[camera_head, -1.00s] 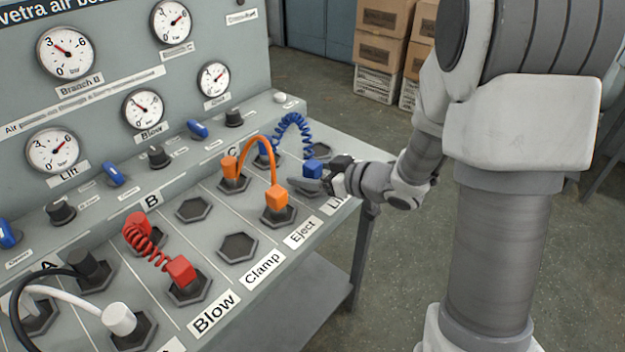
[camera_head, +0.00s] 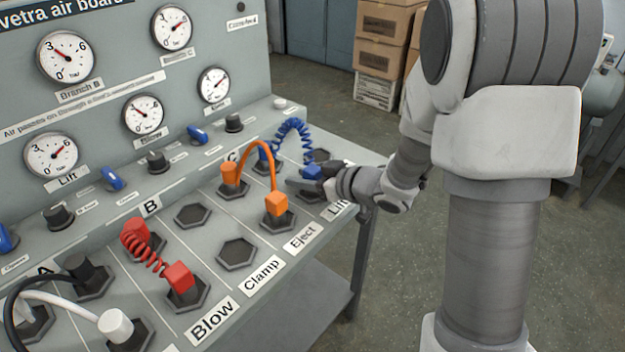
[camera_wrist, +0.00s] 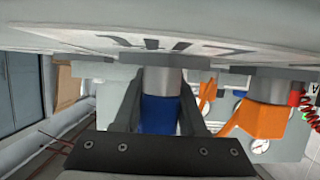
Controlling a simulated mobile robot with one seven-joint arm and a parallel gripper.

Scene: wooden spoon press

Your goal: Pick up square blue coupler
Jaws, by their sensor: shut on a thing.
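The square blue coupler (camera_head: 312,172) sits at the hexagonal socket in the Lift column, at the near end of the coiled blue hose (camera_head: 290,135). My gripper (camera_head: 310,181) is around it from the right side, fingers low beside the socket. In the wrist view the blue coupler (camera_wrist: 159,115) lies between the two dark fingers of my gripper (camera_wrist: 159,112), with a grey metal cylinder (camera_wrist: 162,81) joining it to the panel. The gripper is shut on the coupler.
An orange coupler (camera_head: 276,204) with its orange hose (camera_head: 262,150) stands close to the left, in the Eject column. A red coupler (camera_head: 179,276) and a white coupler (camera_head: 116,326) stand further left. Room to the right of the table is open floor.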

